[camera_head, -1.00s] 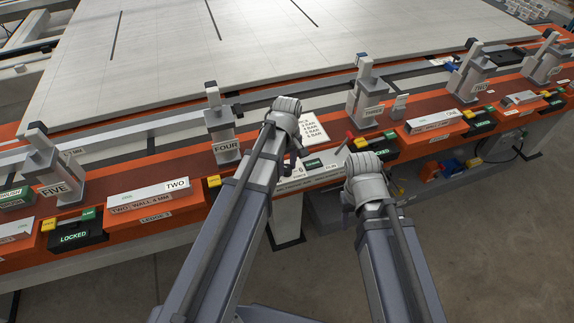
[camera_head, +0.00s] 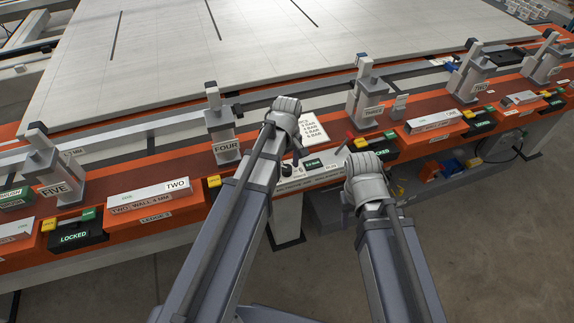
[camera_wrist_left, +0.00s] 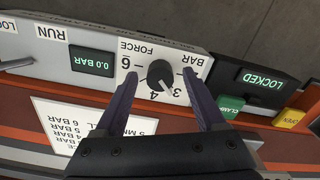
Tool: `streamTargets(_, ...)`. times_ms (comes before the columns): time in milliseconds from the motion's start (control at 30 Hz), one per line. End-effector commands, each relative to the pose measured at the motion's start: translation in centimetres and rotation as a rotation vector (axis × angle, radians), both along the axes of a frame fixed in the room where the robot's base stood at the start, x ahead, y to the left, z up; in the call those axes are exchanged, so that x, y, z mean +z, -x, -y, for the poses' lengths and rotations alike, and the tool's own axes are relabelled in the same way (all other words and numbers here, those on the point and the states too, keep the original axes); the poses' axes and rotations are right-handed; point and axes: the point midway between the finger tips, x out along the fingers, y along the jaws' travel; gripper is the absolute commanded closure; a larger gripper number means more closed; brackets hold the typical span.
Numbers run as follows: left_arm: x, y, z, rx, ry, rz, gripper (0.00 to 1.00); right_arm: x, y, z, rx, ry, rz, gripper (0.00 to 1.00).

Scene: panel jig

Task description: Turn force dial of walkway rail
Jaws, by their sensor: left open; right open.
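The force dial (camera_wrist_left: 160,73) is a black round knob on a white plate marked FORCE and BAR, upside down in the left wrist view. Its white pointer is near the 3. My left gripper (camera_wrist_left: 160,77) is open, with one dark finger on each side of the dial; contact is not clear. A display (camera_wrist_left: 93,61) beside the dial reads 0.0 BAR.
A white card (camera_wrist_left: 85,125) listing BAR values lies beside the panel. A black box reading LOCKED (camera_wrist_left: 262,82), a green CLAMP button (camera_wrist_left: 231,106) and a yellow OPEN button (camera_wrist_left: 289,117) are close to the fingers. Clamp post FOUR (camera_head: 222,130) stands left of my left wrist.

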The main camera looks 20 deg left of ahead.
Motion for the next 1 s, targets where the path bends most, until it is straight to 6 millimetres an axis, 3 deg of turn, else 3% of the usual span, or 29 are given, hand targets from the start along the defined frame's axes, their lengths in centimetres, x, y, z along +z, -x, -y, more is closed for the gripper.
streamTargets(267,2.2,0.0,0.0,0.000,0.000,0.000,0.28,2.2,0.0,0.0,0.000,0.000,0.000,0.50)
streamTargets(700,7.5,0.0,0.0,0.000,0.000,0.000,0.28,7.5,0.0,0.0,0.000,0.000,0.000,0.50)
streamTargets(1000,7.7,0.0,0.0,0.000,0.000,0.000,0.28,7.7,0.0,0.0,0.000,0.000,0.000,0.50)
